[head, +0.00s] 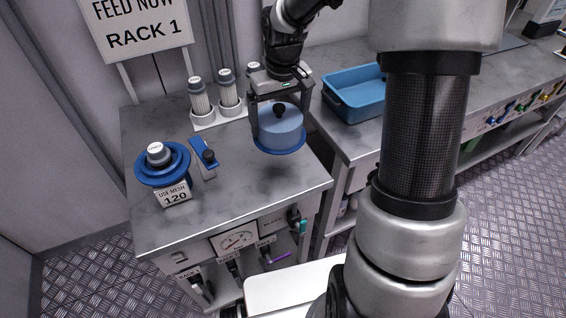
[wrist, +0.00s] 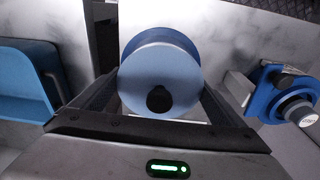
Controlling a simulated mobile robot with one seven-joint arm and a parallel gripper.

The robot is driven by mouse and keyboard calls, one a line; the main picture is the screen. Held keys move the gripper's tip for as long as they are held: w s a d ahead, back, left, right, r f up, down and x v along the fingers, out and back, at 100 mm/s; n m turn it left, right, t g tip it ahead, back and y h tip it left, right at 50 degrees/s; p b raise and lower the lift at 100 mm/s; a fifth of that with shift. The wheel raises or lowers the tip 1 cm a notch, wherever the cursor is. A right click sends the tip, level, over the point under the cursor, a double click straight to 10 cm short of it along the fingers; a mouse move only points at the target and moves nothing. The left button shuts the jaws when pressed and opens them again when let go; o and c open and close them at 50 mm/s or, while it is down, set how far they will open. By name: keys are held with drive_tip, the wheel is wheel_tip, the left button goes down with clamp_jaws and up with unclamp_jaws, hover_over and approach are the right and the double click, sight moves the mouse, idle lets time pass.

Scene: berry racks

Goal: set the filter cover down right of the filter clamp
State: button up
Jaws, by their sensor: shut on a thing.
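The filter cover (head: 278,132) is a light blue round lid with a darker blue rim and a black knob. My gripper (head: 281,118) is shut on it and points down. In the wrist view the cover (wrist: 158,75) sits between the two fingers. In the head view it is at the right part of the grey worktop; I cannot tell whether its rim touches the surface. The filter clamp (head: 204,160), a blue bar with a black knob, lies left of the cover, with bare worktop between them.
A blue filter housing (head: 181,163) with a grey cap stands left of the clamp, behind a "USE MESH 120" sign (head: 173,194). Filter cartridges (head: 199,98) stand in a white holder at the back. A blue tray (head: 354,94) is on the counter to the right. The worktop's front is clear.

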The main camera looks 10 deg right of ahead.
drive_tip(key=f, duration=0.3)
drive_tip(key=f+b, duration=0.1)
drive_tip(key=f, duration=0.5)
drive_tip(key=shift+w+f+b, duration=0.25)
drive_tip(key=shift+f+b, duration=0.15)
drive_tip(key=shift+f, duration=0.15)
drive_tip(key=o, duration=0.8)
drive_tip(key=shift+o, duration=0.2)
drive_tip(key=r, duration=0.4)
drive_tip(key=s+r+p, duration=0.1)
drive_tip(key=r, duration=0.3)
drive_tip(key=r+p, duration=0.1)
drive_tip(key=r, duration=0.3)
drive_tip(key=shift+s+d+r, duration=0.15)
drive_tip(key=shift+s+d, duration=0.05)
